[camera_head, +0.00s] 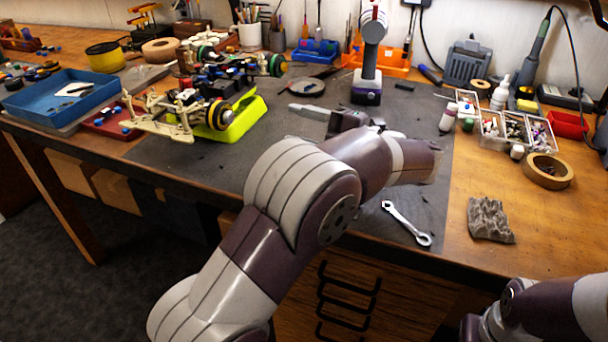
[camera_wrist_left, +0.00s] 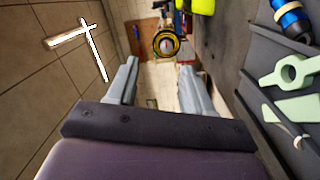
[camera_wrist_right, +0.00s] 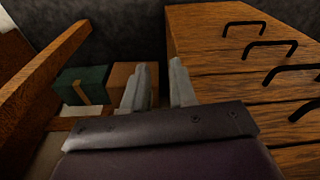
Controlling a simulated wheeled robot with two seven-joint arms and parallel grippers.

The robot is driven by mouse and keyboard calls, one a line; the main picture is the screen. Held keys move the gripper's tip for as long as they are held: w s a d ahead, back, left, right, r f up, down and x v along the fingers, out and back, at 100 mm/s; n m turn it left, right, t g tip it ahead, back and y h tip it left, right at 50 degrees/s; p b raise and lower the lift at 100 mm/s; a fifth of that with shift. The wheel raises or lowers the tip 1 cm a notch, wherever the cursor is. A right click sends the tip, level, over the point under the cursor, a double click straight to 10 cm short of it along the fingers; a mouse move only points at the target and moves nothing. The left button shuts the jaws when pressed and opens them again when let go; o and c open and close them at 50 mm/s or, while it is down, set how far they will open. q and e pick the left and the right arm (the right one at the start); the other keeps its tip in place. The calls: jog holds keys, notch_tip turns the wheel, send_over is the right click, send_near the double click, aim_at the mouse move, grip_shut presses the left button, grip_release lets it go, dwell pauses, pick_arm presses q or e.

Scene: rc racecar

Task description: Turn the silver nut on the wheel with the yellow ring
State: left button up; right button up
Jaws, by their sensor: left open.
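The wheel with the yellow ring (camera_head: 220,114) is at the near right corner of the RC car chassis (camera_head: 165,112), which rests on a lime-green stand (camera_head: 245,117). My left gripper (camera_head: 298,110) is to the right of this wheel, apart from it, with its fingers pointing left over the mat. In the left wrist view the wheel (camera_wrist_left: 166,43) appears ahead, between the open, empty fingers (camera_wrist_left: 157,68). The silver nut is too small to make out clearly at the hub. My right gripper (camera_wrist_right: 161,65) is empty, with a narrow gap between its fingers, facing the drawers below the tabletop.
A wrench (camera_head: 407,222) lies on the dark mat (camera_head: 430,165). A cordless drill (camera_head: 368,60) stands behind my left gripper. Blue (camera_head: 62,98) and red trays (camera_head: 112,120) lie left of the car. A tape roll (camera_head: 548,171) and a grey lump (camera_head: 490,219) are at right.

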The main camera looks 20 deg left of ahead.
aim_at(231, 119)
pick_arm(q)
jog(key=shift+s+d+f+n+g, duration=0.35)
jog(key=shift+s+f+n+g, duration=0.05)
jog(key=shift+s+f+g, duration=0.15)
jog(key=a, duration=0.8)
jog(key=w+a+b, duration=0.1)
jog(key=a, duration=0.4)
jog(key=shift+r, duration=0.2)
grip_shut()
